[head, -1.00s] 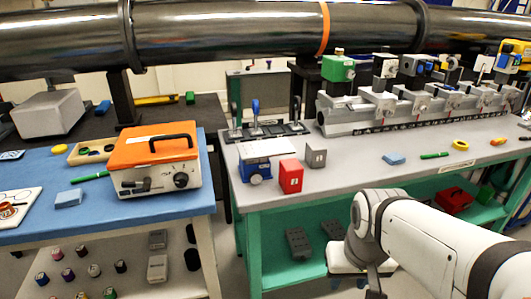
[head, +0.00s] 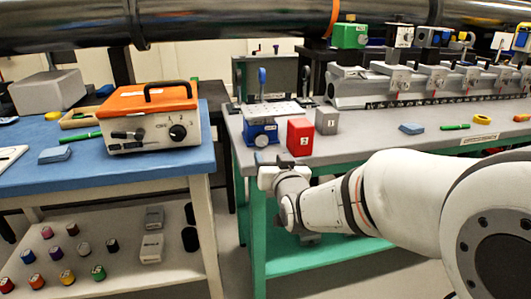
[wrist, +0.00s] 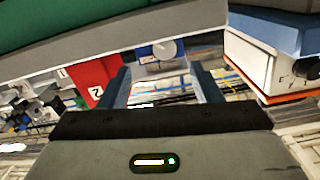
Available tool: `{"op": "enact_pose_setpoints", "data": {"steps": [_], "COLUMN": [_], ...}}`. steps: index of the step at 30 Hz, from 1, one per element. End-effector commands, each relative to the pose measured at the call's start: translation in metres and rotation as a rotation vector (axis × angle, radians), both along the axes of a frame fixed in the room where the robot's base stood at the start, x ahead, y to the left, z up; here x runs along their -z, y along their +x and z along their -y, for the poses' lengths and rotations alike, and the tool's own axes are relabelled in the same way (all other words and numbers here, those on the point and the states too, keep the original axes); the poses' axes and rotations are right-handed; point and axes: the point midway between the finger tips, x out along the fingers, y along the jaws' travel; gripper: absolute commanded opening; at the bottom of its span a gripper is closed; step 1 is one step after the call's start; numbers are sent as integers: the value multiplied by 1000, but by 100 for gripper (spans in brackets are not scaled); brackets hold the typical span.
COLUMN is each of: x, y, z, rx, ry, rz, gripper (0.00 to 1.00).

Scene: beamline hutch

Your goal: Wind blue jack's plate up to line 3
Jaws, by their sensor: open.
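The blue jack (head: 262,133) stands near the front left corner of the grey bench. Its pale plate (head: 270,110) is on top and a round knob (head: 261,141) faces front. Line marks on it are too small to read. My gripper (head: 268,160) is in front of the bench edge, just below and in front of the jack, apart from it. In the wrist view, which looks upside down, my gripper (wrist: 161,78) is open and empty. The jack's blue body (wrist: 150,66) and knob (wrist: 166,49) show between and beyond the fingers.
A red block marked 2 (head: 300,136) stands close right of the jack, with a grey block (head: 327,121) behind it. An upright blue-handled lever (head: 262,80) is behind the jack. The blue bench (head: 120,175) with the orange-lidded box (head: 150,125) is left, across a gap.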

Motion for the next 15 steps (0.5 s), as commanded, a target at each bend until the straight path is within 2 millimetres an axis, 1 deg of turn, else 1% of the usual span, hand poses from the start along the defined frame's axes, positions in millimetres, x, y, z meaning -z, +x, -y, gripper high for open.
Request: {"op": "enact_pose_setpoints", "data": {"steps": [1,5,8,15], "x": [2,-1,-2,-1], "y": [1,8,21,58], "z": [-4,-8,-12,-22], "rx": [-5,-7,-6,-5], "ry": [8,20,20,20], "rz": [21,49,52,51], "gripper": [58,58,58,58]}}
